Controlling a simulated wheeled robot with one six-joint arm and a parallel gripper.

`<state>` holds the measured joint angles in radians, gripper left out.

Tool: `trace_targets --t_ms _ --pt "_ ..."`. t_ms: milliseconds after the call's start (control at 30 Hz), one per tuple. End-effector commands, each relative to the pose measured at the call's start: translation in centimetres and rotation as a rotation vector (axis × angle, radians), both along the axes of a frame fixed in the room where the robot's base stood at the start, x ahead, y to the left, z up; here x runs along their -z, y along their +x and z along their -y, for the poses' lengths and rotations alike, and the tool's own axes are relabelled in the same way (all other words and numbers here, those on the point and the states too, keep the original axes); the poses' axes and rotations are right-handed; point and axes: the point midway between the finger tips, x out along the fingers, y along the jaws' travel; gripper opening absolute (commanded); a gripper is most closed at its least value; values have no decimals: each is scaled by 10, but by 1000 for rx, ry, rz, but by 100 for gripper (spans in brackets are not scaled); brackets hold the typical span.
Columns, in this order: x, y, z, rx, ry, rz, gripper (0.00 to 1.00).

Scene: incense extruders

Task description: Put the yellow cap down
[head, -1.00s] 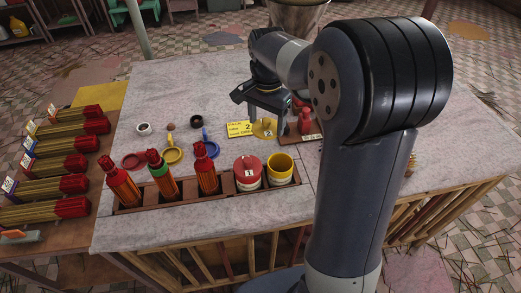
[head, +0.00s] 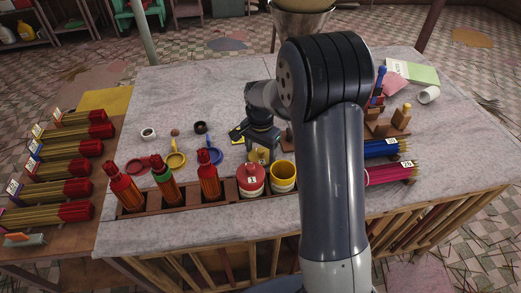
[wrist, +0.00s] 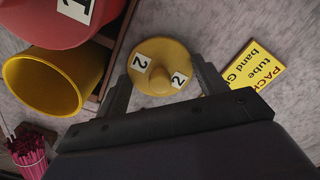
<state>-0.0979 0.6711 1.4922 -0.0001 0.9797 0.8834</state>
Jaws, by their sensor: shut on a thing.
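The yellow cap (wrist: 158,58) is a round disc with a centre knob and two labels marked 2. It lies between the fingers of my gripper (wrist: 164,72), which is shut on it. In the head view the cap (head: 263,154) shows below my gripper (head: 261,146), just behind the open yellow cup (head: 283,171). The cup also shows left of the cap in the wrist view (wrist: 40,85), apart from it. I cannot tell whether the cap touches the tabletop. My arm hides part of the table.
A red-lidded pot marked 1 (head: 250,174) stands left of the cup in a wooden rack (head: 224,190) with several red bottles. A yellow card (wrist: 252,66) lies right of the cap. Blue (head: 381,148) and pink stick bundles (head: 388,173) lie at the right. Grey tabletop behind the rack has free room.

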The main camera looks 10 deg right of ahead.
Motion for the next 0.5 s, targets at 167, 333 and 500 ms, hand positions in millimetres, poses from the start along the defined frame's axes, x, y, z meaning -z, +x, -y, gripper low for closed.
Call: trace_targets --t_ms 167,333,500 --pt "1 0 0 0 1 2 46" --pt "4 0 0 0 0 1 46" --pt "4 0 0 0 0 1 78"
